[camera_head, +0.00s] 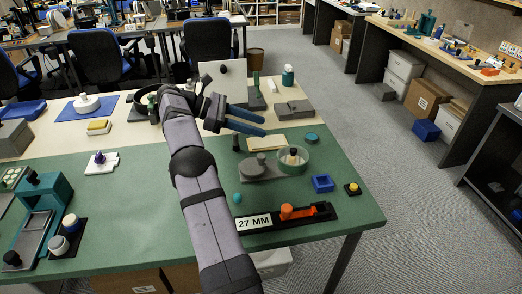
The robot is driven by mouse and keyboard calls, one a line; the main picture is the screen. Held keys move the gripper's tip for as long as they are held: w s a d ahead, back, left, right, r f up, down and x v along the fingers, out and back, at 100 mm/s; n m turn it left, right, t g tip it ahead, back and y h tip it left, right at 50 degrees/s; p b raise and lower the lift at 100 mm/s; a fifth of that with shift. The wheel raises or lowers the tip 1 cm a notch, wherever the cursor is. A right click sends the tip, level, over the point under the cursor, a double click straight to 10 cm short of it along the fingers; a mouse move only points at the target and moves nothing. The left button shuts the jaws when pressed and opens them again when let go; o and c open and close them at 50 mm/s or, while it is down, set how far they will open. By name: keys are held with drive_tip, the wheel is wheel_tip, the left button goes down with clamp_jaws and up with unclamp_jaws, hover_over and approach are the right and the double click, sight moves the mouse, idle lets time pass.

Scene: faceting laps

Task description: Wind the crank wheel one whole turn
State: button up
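A grey round wheel-like piece (258,168) lies on the green mat right of my arm. A dark upright knob (236,143) stands at its back left edge; this looks like the crank wheel and its handle, but I cannot be sure. A green-rimmed round dish (293,160) with a small light-and-dark piece in it sits at its right. My gripper (265,125) has two blue fingers, parted with a gap between them and nothing visible in it. It appears above and behind the knob in the picture, apart from it. My arm may hide part of the wheel's left side.
In front lie a black slide with an orange knob (287,211), a "27 MM" label (254,223), a blue square tray (322,183) and a teal ball (237,198). A cream block (266,143) and teal disc (312,138) lie behind. A teal press (46,205) stands left.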

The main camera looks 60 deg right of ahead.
wheel_tip(320, 180, up, 5)
hover_over(258, 158)
drive_tip(key=w+a, duration=0.2)
drive_tip(key=s+a+r+n+h, duration=0.1)
drive_tip(key=s+a+n+h, duration=0.1)
drive_tip(key=s+n+h, duration=0.15)
drive_tip(key=f+n+t, duration=0.2)
drive_tip(key=f, duration=0.3)
drive_tip(key=w+f+n+t+h, duration=0.1)
drive_tip(key=f+n+t, duration=0.1)
drive_tip(key=f, duration=0.4)
drive_tip(key=w+a+f+n+t, duration=0.1)
drive_tip(key=f+n+t, duration=0.1)
drive_tip(key=f, duration=0.3)
drive_tip(key=shift+w+a+f+t+h, duration=0.15)
drive_tip(key=shift+w+t+h, duration=0.1)
drive_tip(key=shift+t, duration=0.65)
drive_tip(key=shift+m, duration=0.25)
drive_tip(key=shift+x, duration=3.75)
